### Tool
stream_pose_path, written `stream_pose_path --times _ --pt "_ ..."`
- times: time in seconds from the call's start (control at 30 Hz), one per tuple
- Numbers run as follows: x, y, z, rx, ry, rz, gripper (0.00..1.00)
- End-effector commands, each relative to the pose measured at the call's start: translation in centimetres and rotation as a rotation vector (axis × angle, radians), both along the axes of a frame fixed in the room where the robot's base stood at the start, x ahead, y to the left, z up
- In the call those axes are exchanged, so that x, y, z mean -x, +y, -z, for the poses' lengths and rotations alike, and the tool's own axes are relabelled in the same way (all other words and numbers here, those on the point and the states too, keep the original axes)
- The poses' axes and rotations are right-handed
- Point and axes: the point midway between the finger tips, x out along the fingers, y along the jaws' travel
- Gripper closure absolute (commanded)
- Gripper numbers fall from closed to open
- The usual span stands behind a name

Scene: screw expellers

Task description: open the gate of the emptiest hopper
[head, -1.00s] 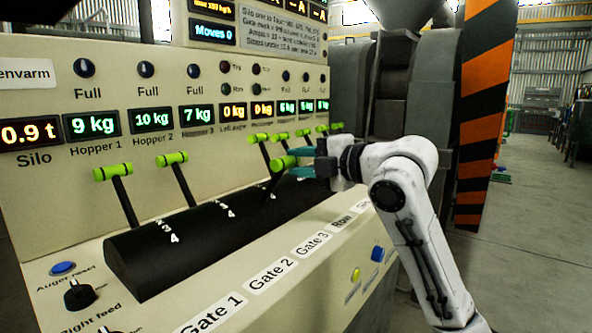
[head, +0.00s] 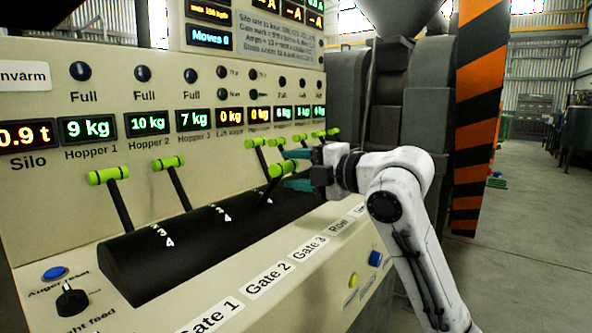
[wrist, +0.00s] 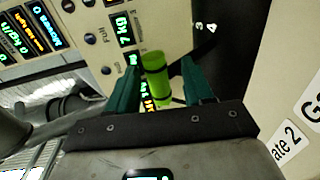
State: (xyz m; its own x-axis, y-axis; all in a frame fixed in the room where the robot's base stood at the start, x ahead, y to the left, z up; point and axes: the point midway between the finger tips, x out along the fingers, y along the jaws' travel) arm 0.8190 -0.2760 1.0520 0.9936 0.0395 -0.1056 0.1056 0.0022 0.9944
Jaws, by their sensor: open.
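The hopper displays read 9 kg for Hopper 1 (head: 88,129), 10 kg for Hopper 2 (head: 147,123) and 7 kg for Hopper 3 (head: 194,119). The Gate 1 lever (head: 108,175) and Gate 2 lever (head: 167,163) have green handles and lean back toward the panel. A third lever, apparently Gate 3 (head: 281,168), leans out, away from the panel, unlike those two. My gripper (head: 298,170) is open at its handle. In the wrist view the green handle (wrist: 155,75) stands between the teal fingers; contact cannot be told.
Further green-handled levers (head: 255,142) stand close behind my gripper, near the panel. The sloped console front carries gate labels (head: 270,280), a knob (head: 71,298) and coloured buttons (head: 375,258). A striped pillar (head: 480,110) stands to the right, with open floor beyond.

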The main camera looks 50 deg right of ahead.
Motion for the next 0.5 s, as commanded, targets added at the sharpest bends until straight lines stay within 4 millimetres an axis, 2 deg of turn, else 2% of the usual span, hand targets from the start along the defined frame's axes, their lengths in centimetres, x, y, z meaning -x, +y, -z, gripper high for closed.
stream_pose_path --times 0.17,0.27,0.5 --pt "0.4 -0.2 -0.2 0.000 -0.002 0.004 0.49" --pt "1.4 -0.3 -0.3 0.000 -0.003 0.005 0.49" --pt "5.9 -0.3 -0.8 0.001 -0.003 0.005 0.49"
